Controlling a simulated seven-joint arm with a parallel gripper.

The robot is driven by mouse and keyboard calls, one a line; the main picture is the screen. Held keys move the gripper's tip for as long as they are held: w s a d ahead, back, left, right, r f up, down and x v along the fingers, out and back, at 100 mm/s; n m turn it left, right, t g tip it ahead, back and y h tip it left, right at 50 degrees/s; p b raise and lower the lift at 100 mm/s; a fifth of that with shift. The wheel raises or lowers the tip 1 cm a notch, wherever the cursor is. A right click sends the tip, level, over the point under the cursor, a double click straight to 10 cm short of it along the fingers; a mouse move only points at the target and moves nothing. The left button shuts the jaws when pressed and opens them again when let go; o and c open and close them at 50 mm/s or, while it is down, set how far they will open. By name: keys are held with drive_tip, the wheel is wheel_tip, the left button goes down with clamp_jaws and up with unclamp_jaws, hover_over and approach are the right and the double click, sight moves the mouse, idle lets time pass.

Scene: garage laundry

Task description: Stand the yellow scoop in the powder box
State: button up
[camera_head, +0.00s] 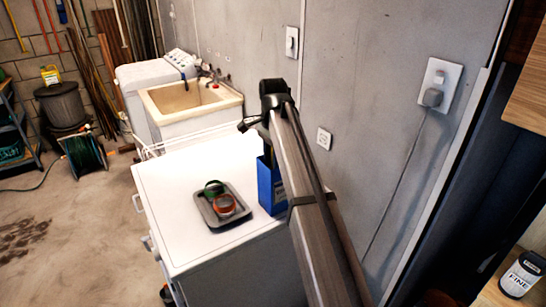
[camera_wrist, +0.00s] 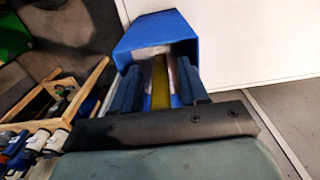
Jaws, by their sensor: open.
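The blue powder box (camera_head: 270,186) stands on the white machine top, partly hidden behind my arm. In the wrist view the box (camera_wrist: 156,32) is seen from above, with its open mouth toward my gripper. The yellow scoop (camera_wrist: 160,84) shows as a narrow yellow strip, its far end at the box mouth. My gripper (camera_wrist: 158,76) is open at the box mouth, one finger on each side of the yellow strip, with gaps visible. The scoop's lower part is hidden. In the head view my arm hides the fingers and the scoop.
A grey tray (camera_head: 208,216) with a green ring (camera_head: 213,188) and an orange-red ring (camera_head: 225,205) lies left of the box on the white machine top (camera_head: 175,180). The grey wall (camera_head: 365,110) rises close behind. A wooden tray (camera_wrist: 84,92) shows in the wrist view.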

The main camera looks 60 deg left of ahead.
wheel_tip(320, 180, up, 12)
drive_tip(key=shift+r, duration=0.1)
idle(0.5)
idle(0.4)
